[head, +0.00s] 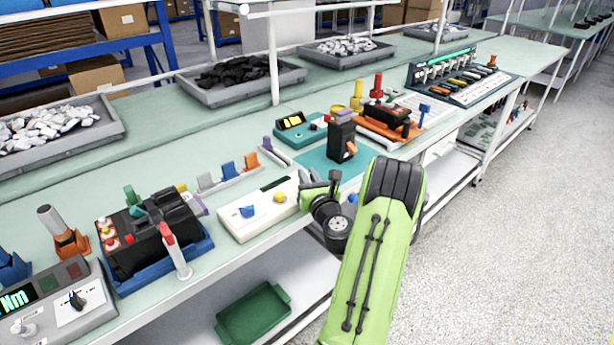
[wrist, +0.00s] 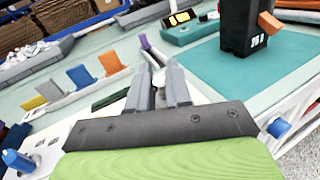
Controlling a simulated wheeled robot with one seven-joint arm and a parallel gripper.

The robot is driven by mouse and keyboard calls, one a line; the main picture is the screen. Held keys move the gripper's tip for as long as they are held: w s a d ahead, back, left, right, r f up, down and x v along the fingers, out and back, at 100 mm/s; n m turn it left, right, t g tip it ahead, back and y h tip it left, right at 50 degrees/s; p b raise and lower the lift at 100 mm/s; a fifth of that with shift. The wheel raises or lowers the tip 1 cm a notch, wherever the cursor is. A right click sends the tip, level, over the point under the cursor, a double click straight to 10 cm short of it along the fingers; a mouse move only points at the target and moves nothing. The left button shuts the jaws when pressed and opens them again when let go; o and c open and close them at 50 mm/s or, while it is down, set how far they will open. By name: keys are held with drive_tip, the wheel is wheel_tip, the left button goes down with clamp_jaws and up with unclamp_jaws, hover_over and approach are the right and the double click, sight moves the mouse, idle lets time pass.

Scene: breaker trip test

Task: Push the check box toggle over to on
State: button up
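A long cream box (head: 236,220) with a blue knob (head: 247,211), a yellow knob (head: 279,197) and a dark display lies near the bench's front edge. I take it for the check box. It also shows at the lower left in the wrist view, with its blue knob (wrist: 18,160). My gripper (head: 322,183) is over its right end and hides that part; I cannot make out a toggle there.
A black breaker (head: 341,138) with an orange lever stands on a teal mat (head: 318,165) behind my gripper. A teal meter (head: 298,130) with a lit display is beyond it. A rack of coloured clips (head: 228,172) lies behind the cream box. A blue knob (wrist: 278,127) is at the bench edge.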

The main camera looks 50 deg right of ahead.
clamp_jaws()
drive_tip(key=shift+r+p, duration=0.1)
drive_tip(key=shift+p, duration=0.3)
